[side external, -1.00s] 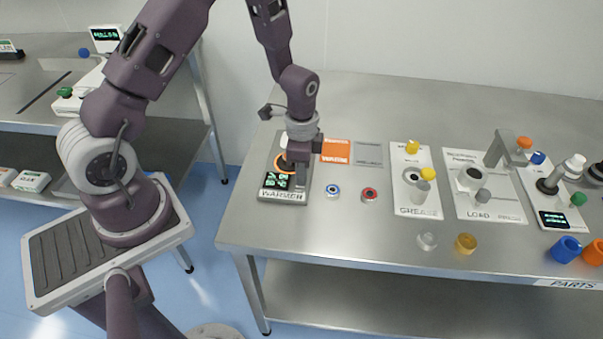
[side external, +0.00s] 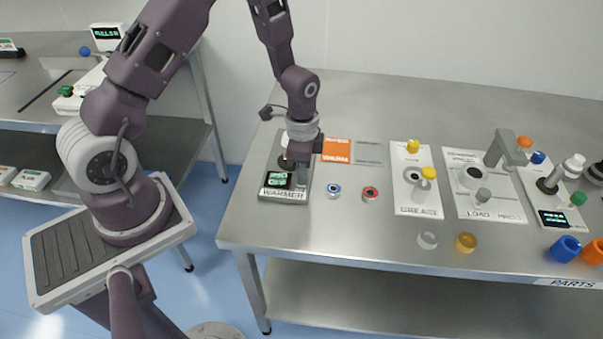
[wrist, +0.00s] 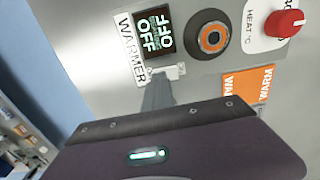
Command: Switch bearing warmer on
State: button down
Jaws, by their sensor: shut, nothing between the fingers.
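The bearing warmer (side external: 283,197) is a grey box at the left end of the bench, labelled WARMER. Its dark display (wrist: 153,33) shows large text that looks like OFF on two lines in the wrist view. Beside the display is a round black socket with an orange ring (wrist: 212,39). A red knob (wrist: 285,23) sits on a white HEAT °C dial plate. My gripper (wrist: 158,85) is shut and empty, pointing down at the warmer's display side. Its tips are by a small white plate (wrist: 172,73); contact cannot be told. In the side view my gripper (side external: 301,184) hides part of the warmer.
An orange WARM pad (side external: 337,150) and a grey pad (side external: 369,152) lie right of the warmer. A blue-ringed bearing (side external: 333,190) and a red-ringed bearing (side external: 370,194) lie in front.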

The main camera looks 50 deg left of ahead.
jog(key=shift+w+a+f, duration=0.25)
jog(key=shift+w+a, duration=0.05)
jog(key=shift+a, duration=0.15)
jog(key=shift+r, duration=0.3)
notch_tip(320, 180, up, 14)
jog(key=s+d, duration=0.1)
jog(key=shift+d, duration=0.15)
